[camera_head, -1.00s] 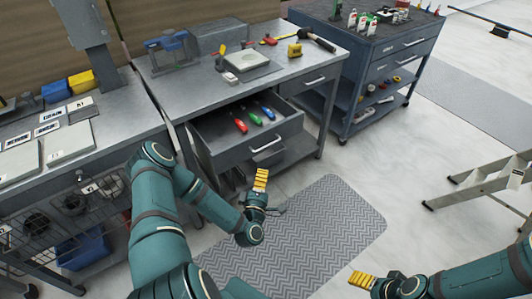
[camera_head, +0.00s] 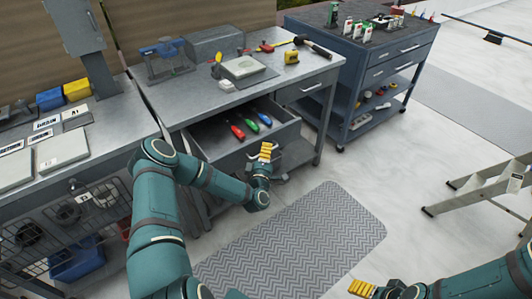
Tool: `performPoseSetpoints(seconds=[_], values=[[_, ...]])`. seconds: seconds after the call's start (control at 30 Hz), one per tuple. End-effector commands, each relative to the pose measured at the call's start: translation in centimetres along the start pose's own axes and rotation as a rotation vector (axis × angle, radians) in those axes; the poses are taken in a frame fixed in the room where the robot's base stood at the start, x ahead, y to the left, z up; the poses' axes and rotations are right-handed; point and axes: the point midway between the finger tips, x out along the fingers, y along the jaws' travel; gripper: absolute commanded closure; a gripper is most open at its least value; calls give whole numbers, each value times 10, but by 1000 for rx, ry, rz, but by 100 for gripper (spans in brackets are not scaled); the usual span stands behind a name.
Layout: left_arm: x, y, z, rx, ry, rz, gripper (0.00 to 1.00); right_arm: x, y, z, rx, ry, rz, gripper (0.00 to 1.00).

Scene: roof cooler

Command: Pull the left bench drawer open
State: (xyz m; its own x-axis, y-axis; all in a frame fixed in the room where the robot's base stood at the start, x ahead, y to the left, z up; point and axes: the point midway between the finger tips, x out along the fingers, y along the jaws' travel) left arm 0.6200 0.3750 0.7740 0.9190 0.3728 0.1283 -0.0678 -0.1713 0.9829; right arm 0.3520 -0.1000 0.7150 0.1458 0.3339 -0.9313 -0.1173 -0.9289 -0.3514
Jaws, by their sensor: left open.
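The left bench drawer (camera_head: 219,137) stands partly pulled out below the grey workbench (camera_head: 215,105). A red (camera_head: 237,132), a green (camera_head: 251,126) and a blue-handled tool (camera_head: 265,119) lie inside it. My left gripper (camera_head: 266,151), with yellow finger pads, is open just in front of the drawer face. It covers the drawer's handle, and I cannot tell whether it touches it. My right gripper (camera_head: 362,288) is low at the bottom edge, away from the bench; its finger gap does not show clearly.
A second, closed drawer (camera_head: 311,88) is to the right in the bench. A dark blue tool cart (camera_head: 372,80) stands beyond it. A grey zigzag mat (camera_head: 310,235) lies on the floor in front. A stepladder (camera_head: 480,190) stands at right, with clear floor between.

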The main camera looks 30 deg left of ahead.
Motion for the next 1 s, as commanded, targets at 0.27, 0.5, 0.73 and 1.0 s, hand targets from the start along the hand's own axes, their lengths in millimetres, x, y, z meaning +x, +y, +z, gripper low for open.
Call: performPoseSetpoints(seconds=[0.27, 0.5, 0.73, 1.0], values=[[3, 0, 0, 0, 0, 1, 61, 0, 0, 0, 0, 1, 0, 25], [2, 0, 0, 0, 0, 1, 100, 0, 0, 0, 0, 1, 0, 25], [2, 1, 0, -1, 0, 1, 100, 0, 0, 0, 0, 0, 0, 25], [-14, 6, 20, -4, -6, 1, 100, -2, -1, 0, 0, -1, 0, 25]])
